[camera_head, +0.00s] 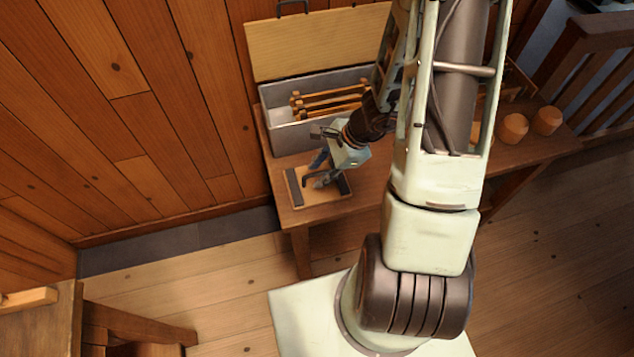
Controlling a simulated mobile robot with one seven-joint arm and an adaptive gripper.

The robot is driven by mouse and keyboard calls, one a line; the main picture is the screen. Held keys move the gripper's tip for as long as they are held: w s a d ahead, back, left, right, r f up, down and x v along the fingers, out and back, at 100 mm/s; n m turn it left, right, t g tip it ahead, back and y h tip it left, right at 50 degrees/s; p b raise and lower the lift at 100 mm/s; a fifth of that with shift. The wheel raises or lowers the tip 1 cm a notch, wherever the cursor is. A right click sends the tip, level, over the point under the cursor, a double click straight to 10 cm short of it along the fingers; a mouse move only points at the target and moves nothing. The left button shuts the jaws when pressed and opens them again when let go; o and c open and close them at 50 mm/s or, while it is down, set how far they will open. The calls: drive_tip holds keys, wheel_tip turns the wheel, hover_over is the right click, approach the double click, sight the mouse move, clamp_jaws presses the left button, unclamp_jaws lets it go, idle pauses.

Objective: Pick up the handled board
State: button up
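The handled board (333,199) is a small, light wooden board with dark strips at its two ends and a dark handle on top. It lies flat at the left end of the wooden table (377,177), near the front edge. My gripper (322,180) points down over the board, with its fingers close to the handle. The gripper body and fingers hide part of the board and handle. I cannot tell whether the fingers touch the handle or have closed on it.
An open grey box (283,139) with a raised wooden lid (315,40) stands behind the board and holds a wooden rack (330,97). Two rounded wooden pieces (512,128) (547,120) sit at the table's right. Plank wall is at left. My arm hides the table's middle.

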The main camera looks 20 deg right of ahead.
drive_tip(key=shift+w+a+f, duration=0.1)
drive_tip(key=shift+a+f, duration=0.15)
drive_tip(key=shift+f, duration=0.4)
clamp_jaws()
drive_tip(key=shift+r, duration=0.1)
